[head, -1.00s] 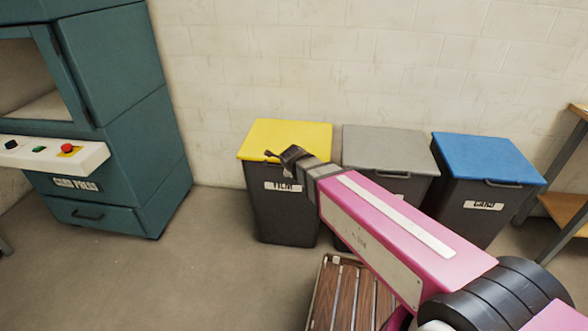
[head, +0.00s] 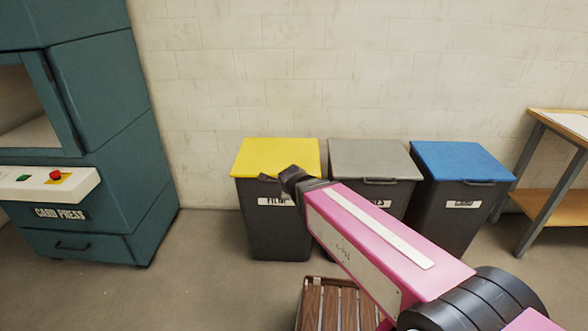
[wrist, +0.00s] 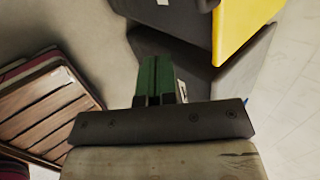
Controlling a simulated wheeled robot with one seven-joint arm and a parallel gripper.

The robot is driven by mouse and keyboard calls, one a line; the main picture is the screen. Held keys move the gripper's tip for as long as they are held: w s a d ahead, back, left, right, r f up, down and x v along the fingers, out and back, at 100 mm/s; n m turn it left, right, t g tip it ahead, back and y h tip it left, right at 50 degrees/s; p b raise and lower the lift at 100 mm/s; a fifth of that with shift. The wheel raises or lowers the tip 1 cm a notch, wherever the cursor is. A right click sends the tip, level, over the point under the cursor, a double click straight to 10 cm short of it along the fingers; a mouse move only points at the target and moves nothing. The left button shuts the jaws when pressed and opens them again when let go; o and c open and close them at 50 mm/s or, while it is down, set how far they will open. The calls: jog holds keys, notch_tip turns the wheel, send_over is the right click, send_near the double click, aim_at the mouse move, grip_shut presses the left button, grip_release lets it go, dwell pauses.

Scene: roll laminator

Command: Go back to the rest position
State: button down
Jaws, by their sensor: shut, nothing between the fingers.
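My gripper shows in the wrist view (wrist: 157,75) as green fingers, closed together with nothing between them. In the head view my pink arm reaches from the lower right toward the bins. Its dark end (head: 292,182) shows in front of the bin with the yellow lid (head: 278,157), and the fingers are hardly visible there. In the wrist view the fingers point toward the dark bins, and the yellow lid shows at the upper right (wrist: 235,30). I cannot tell the exact gap to the bin.
A grey-lidded bin (head: 372,160) and a blue-lidded bin (head: 462,162) stand beside it along the wall. A slatted wooden surface (head: 335,308) lies low under my arm. A wooden table (head: 560,205) is at right. Floor at centre left is clear.

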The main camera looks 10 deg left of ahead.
jog(key=s+d+f+n+g, duration=0.1)
jog(key=d+n, duration=0.4)
jog(key=d, duration=0.6)
jog(key=s+d+f+n+g+h, duration=0.1)
jog(key=d+f+n+g, duration=0.3)
jog(key=d, duration=0.7)
jog(key=s+d+f+n+g, duration=0.2)
jog(key=s+d+f+n, duration=0.1)
jog(key=d+n, duration=0.5)
jog(key=d+f, duration=0.1)
jog(key=d, duration=0.2)
jog(key=shift+g+h, duration=0.3)
jog(key=shift+g, duration=0.1)
